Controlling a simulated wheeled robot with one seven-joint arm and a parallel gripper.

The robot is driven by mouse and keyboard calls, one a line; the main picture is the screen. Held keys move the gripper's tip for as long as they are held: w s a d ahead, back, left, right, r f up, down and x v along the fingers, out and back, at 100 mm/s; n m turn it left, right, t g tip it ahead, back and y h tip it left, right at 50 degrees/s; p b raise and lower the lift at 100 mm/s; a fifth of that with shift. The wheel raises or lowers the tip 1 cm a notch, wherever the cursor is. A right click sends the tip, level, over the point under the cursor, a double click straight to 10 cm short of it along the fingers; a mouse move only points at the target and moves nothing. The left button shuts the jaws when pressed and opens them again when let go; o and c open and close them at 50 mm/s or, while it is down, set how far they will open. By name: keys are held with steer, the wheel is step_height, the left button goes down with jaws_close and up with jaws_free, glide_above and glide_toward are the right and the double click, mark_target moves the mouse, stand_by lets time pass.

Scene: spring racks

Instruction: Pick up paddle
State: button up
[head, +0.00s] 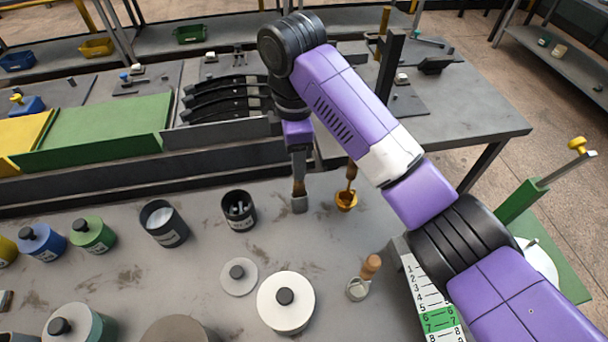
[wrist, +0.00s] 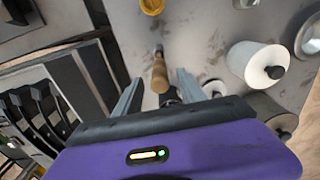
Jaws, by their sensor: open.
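The paddle (head: 299,204) has a brown wooden handle and a flat grey end, and it is upright just below my gripper (head: 298,165) at the front edge of the rear bench. In the wrist view the wooden handle of the paddle (wrist: 160,74) shows between the two fingers of my gripper (wrist: 158,90), with a gap visible on each side. My gripper is open. The upper part of the handle is partly hidden by the fingers in the head view, so contact cannot be told.
A black pot (head: 239,212) stands to the left. A white lidded canister (head: 286,305) and a wooden-handled metal scoop (head: 358,290) are nearer. Black curved racks (head: 225,100) lie behind. Bare tabletop is between them.

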mark_target(299, 186)
step_height(299, 186, down, 2)
steer(key=shift+f+b, duration=0.25)
steer(key=shift+b, duration=0.05)
step_height(299, 186, down, 4)
steer(key=shift+d+f+p, duration=0.1)
steer(key=shift+d+p, duration=0.05)
steer(key=shift+p, duration=0.35)
jaws_close()
